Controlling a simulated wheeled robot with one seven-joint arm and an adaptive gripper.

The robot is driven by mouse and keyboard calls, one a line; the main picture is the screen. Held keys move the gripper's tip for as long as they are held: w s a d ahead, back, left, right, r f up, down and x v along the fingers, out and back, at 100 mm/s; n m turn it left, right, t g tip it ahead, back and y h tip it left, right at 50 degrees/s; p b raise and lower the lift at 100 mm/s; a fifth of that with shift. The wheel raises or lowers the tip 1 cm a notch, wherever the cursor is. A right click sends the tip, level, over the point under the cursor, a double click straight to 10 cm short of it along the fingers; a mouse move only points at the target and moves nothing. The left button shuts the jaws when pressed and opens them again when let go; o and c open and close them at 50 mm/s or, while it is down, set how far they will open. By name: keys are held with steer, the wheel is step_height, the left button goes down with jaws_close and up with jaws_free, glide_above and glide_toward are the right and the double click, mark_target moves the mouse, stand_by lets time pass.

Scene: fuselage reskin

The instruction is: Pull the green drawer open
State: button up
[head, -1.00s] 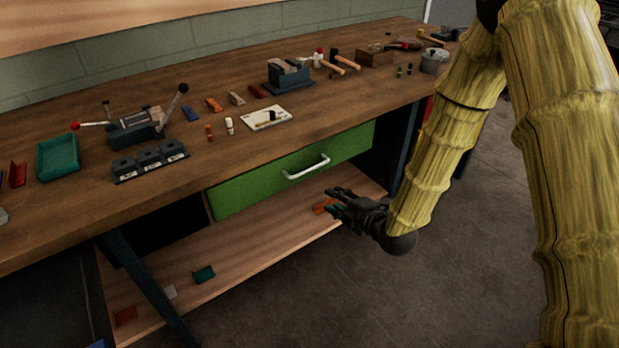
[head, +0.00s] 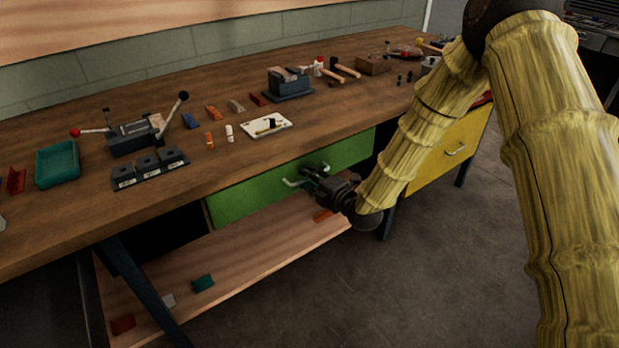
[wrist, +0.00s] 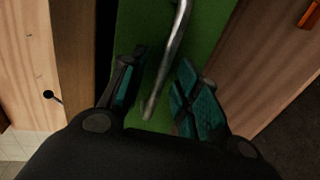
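The green drawer (head: 250,195) sits under the workbench top, and its front looks flush in the head view. Its pale bar handle (head: 292,183) is partly hidden behind my gripper (head: 312,174). In the wrist view, the green drawer front (wrist: 205,30) fills the middle, and the metal handle (wrist: 170,60) runs between the two teal-padded fingers of my gripper (wrist: 158,88). The fingers are spread apart, with a visible gap on both sides of the handle. Whether a finger touches the handle cannot be told.
The wooden workbench (head: 90,220) holds a teal tray (head: 57,164), a vise and small parts. A lower shelf (head: 225,262) lies below the drawer with loose blocks on it. A yellow drawer (head: 448,152) is at the right. The floor (head: 420,290) in front is clear.

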steer(key=shift+w+a+f, duration=0.15)
steer(key=shift+w+a, duration=0.2)
steer(key=shift+w, duration=0.15)
steer(key=shift+c, duration=0.5)
jaws_close()
steer(key=shift+d, duration=0.15)
